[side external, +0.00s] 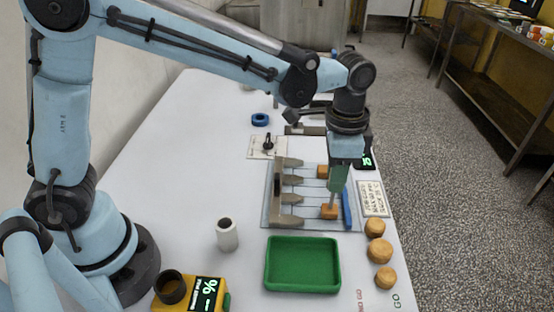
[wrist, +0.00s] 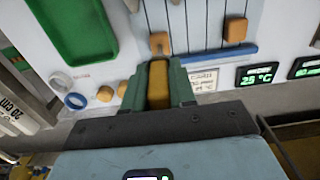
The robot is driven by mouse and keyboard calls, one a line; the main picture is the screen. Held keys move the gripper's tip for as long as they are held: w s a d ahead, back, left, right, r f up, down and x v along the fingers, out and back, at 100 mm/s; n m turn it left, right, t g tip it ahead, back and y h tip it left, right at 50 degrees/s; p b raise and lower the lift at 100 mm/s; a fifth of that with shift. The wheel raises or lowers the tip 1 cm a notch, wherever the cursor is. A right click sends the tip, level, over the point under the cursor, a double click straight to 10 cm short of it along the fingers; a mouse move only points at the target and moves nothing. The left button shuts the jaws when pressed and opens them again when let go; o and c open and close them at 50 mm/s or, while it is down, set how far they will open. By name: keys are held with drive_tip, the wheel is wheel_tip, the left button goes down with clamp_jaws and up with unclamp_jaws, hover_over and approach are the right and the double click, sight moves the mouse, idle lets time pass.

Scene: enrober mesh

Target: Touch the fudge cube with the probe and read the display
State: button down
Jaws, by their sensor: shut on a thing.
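My gripper (side external: 338,182) has green fingers and points down over the slotted board. In the wrist view it is shut on the brown-yellow handle of the probe (wrist: 159,88). The thin probe shaft (side external: 333,201) reaches down to the near fudge cube (side external: 329,212), an orange-brown block also seen just past the fingers in the wrist view (wrist: 165,38). The tip appears to meet the cube, but I cannot tell contact for certain. A black display (wrist: 258,75) shows green digits that look like 25 °C. In the side view, a black display (side external: 367,159) is partly hidden behind my gripper.
A second cube (side external: 322,171) sits farther back on the board (side external: 300,223). A blue bar (side external: 347,210) lies beside the near cube. A green tray (side external: 302,265), round brown pieces (side external: 379,250), a white cylinder (side external: 227,234) and a yellow meter (side external: 205,292) stand nearby.

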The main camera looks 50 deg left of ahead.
drive_tip(key=shift+r, duration=0.1)
drive_tip(key=shift+r, duration=3.95)
